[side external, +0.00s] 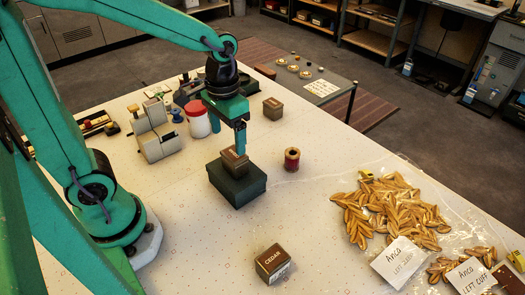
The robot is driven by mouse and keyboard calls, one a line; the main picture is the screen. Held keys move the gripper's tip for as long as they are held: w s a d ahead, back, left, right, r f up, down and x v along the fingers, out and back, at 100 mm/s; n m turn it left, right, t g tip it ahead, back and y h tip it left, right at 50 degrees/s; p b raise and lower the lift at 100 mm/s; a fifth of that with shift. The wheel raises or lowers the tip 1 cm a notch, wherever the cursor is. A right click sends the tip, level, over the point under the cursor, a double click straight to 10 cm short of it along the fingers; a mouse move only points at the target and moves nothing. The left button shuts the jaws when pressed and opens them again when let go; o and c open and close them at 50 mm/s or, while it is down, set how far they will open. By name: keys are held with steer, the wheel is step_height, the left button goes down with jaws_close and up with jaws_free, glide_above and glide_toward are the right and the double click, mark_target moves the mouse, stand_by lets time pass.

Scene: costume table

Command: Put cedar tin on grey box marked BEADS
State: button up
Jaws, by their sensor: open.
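The cedar tin (272,264), small and dark brown with the word CEDAR on its side, stands on the table at the front. A dark grey-green box (238,190) stands at mid-table; I can read no marking on it from here. A smaller brown tin (231,164), its label too small to read, sits on top of that box. My gripper (240,150) points down at this smaller tin, open, with a finger right by it; I cannot tell whether it touches. The far finger is partly hidden. The cedar tin is well away from my gripper.
A red-and-gold spool (292,159) stands right of the box. Another brown tin (272,108) stands behind. Gold leaves (390,210) and cards (401,262) cover the right. The table between box and cedar tin is clear.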

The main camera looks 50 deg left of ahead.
mark_target(228, 156)
steer(key=shift+r, duration=1.55)
steer(key=s+a+r+t, duration=0.2)
steer(key=s+r+t, duration=0.3)
steer(key=s, duration=0.1)
steer(key=shift+s+a+r+t, duration=0.15)
steer(key=shift+a+r+t, duration=0.1)
steer(key=shift+r+t, duration=0.05)
